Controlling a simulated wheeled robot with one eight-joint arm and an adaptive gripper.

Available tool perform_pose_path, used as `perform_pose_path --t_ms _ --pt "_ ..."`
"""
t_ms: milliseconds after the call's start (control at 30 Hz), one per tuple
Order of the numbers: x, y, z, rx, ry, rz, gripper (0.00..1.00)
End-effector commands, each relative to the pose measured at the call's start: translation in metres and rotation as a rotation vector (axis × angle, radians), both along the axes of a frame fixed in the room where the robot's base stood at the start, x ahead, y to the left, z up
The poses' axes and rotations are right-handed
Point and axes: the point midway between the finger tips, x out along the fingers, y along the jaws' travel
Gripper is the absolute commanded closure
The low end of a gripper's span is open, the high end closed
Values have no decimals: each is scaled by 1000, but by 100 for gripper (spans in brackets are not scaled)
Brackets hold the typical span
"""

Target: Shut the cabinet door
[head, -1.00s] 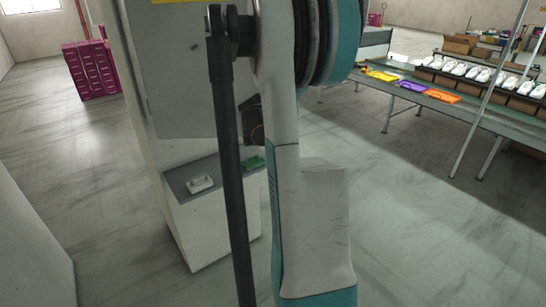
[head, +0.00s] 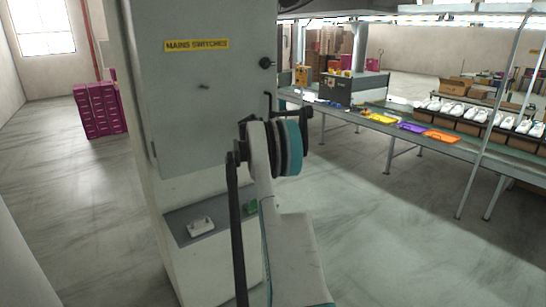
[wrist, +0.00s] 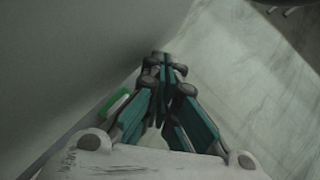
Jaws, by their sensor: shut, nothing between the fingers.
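The grey cabinet door (head: 200,105) with a yellow "MAINS SWITCHES" label stands upright in the head view. A dark round knob (head: 266,63) is near its right edge. The door looks nearly flush with the cabinet (head: 175,235); any gap is hard to tell. In the head view my arm crosses in front of the door's lower right, and my gripper cannot be made out there. In the wrist view my gripper (wrist: 164,62) is shut and empty, its fingertips together. A pale grey upright surface (wrist: 70,60) is left of it; contact cannot be told.
A ledge under the door holds a white item (head: 201,227) and a green item (head: 250,207). A long bench (head: 390,135) with coloured trays and white shoes runs on the right. Magenta drawers (head: 100,109) stand far left. The floor between cabinet and bench is clear.

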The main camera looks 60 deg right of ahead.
Motion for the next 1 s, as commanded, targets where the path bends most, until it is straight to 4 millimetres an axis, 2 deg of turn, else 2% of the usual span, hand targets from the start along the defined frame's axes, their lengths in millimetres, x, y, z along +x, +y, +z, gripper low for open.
perform_pose_path --t_ms 100,300,800,1000 --pt "10 -6 0 -1 0 25 100" --pt "19 -11 0 -1 -1 46 100" --pt "21 -11 1 -3 -2 51 100" --pt "24 0 0 -2 -2 52 100"
